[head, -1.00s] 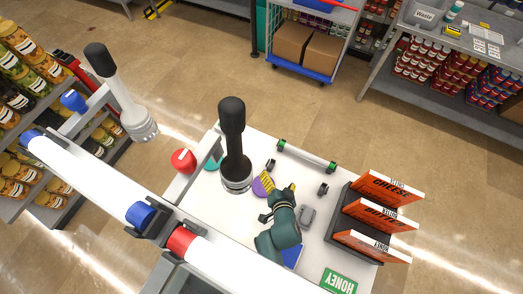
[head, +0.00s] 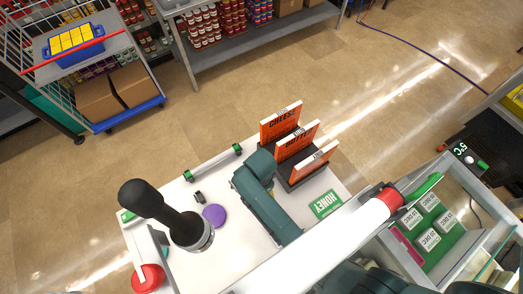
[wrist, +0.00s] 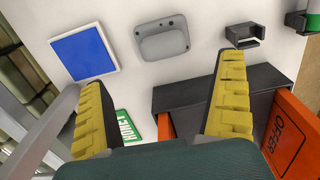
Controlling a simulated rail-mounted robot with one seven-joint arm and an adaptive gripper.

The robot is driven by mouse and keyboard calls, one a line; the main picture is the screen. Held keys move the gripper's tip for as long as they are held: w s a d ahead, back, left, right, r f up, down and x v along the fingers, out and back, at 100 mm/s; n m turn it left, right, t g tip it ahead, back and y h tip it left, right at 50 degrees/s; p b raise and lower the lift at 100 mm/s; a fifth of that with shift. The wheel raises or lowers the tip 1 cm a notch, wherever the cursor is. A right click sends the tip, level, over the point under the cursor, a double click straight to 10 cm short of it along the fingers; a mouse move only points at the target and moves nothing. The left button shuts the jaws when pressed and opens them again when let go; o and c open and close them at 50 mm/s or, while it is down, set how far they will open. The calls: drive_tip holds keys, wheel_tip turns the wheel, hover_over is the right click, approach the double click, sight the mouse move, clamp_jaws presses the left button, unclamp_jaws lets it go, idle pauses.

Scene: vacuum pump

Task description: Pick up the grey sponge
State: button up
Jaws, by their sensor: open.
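A grey rounded block (wrist: 162,38), which looks like the grey sponge, lies on the white table top in the wrist view. It is just beyond my gripper's fingertips, between their lines. My gripper (wrist: 163,72) is open, its yellow ridged fingers wide apart with nothing between them. The block appears apart from both fingers. In the head view my dark green arm reaches over the white table (head: 235,262). The grey block and fingertips cannot be made out there.
A blue square with a white border (wrist: 85,53) lies left of the block. A black bracket (wrist: 243,35) is to its right. A dark rack (wrist: 190,98) with orange boxes (wrist: 289,128) is close to the right finger. A black-handled silver pump (head: 170,215) stands near a purple disc (head: 214,215).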

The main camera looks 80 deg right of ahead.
wheel_tip(320, 180, down, 5)
drive_tip(key=shift+r, duration=0.15)
drive_tip(key=f, duration=0.5)
drive_tip(key=shift+s+d+f, duration=0.15)
drive_tip(key=shift+d+f, duration=0.05)
drive_tip(key=shift+d, duration=0.1)
drive_tip(key=c, duration=1.2)
wheel_tip(320, 180, up, 10)
drive_tip(key=shift+r, duration=0.1)
